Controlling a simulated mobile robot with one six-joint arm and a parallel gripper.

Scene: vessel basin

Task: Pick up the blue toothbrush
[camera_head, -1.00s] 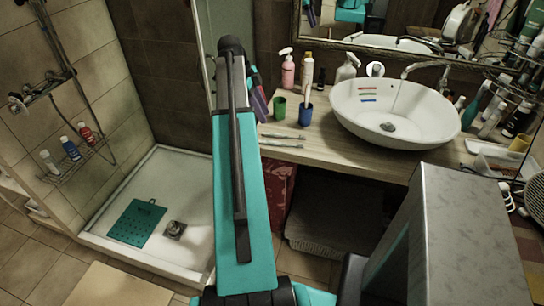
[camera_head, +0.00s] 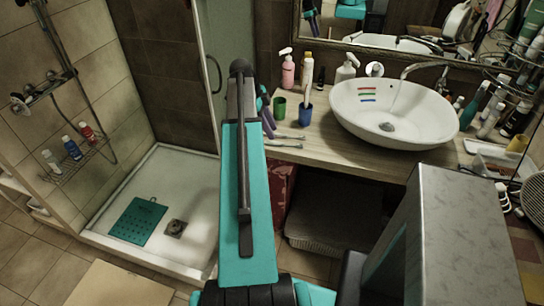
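Two thin brush-like sticks (camera_head: 285,146) lie on the wooden counter near its front left edge; their colours are too small to tell. A short blue strip (camera_head: 368,100) lies in the white basin below a green and a red one; I cannot tell whether it is a toothbrush. My gripper (camera_head: 268,120) shows only as a purple-grey sliver to the right of my arm, close to the left ends of the counter sticks. The arm hides most of it, and whether it is open or shut does not show.
A green cup (camera_head: 279,107) and a blue cup (camera_head: 305,115) stand just behind the sticks. A pink pump bottle (camera_head: 288,70) and a white dispenser (camera_head: 346,68) stand further back. The basin (camera_head: 345,120) fills the counter's middle. A shower glass edge is left of my arm.

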